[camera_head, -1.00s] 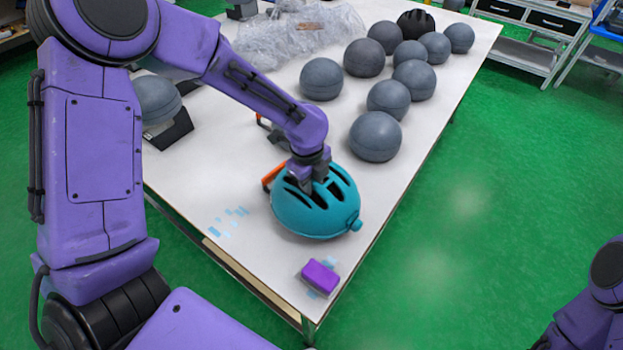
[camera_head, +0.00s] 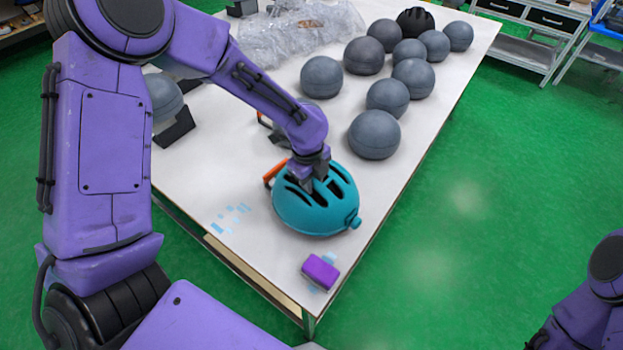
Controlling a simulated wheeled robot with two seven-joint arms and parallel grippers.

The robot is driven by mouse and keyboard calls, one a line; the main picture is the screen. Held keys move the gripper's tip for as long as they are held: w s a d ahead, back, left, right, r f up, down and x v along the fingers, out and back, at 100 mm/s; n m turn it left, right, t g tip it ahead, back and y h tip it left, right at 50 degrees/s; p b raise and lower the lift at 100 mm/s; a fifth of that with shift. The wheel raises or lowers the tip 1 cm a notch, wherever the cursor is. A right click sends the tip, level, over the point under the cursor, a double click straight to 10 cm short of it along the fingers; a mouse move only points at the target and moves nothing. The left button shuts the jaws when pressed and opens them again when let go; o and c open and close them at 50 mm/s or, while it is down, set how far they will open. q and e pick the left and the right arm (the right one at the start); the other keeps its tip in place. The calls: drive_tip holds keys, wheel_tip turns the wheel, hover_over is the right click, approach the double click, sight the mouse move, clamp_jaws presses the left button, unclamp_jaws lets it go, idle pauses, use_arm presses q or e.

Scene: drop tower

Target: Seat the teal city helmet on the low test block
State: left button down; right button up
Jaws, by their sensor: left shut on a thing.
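The teal helmet (camera_head: 312,207) is near the front right part of the white table, its vented top facing up. My left gripper (camera_head: 308,180) reaches down from above and is shut on the helmet at its top vents. I cannot tell whether the helmet touches the table. An orange-edged part (camera_head: 272,174) shows at its left side. A grey rounded form on a dark angled stand (camera_head: 174,130) is at the left, partly behind my arm. I cannot tell which thing is the low test block. Part of my right arm shows at the lower right, its gripper out of view.
A purple block (camera_head: 320,271) lies near the table's front corner. Several grey balls (camera_head: 374,135) stand along the table's right and back, with a black helmet (camera_head: 415,21) behind. Clear plastic wrap (camera_head: 300,35) lies at the back. Light blue marks (camera_head: 231,217) are on bare table (camera_head: 215,185).

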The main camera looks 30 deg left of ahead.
use_arm(q)
drive_tip(key=c, duration=0.8)
unclamp_jaws()
drive_tip(key=shift+f, duration=0.1)
drive_tip(key=c, duration=0.3)
drive_tip(key=shift+r+p, duration=1.15)
drive_tip(key=shift+p, duration=0.2)
wheel_tip(320, 180, up, 5)
drive_tip(key=p, duration=0.5)
drive_tip(key=shift+w+p, duration=0.1)
drive_tip(key=shift+p, duration=0.25)
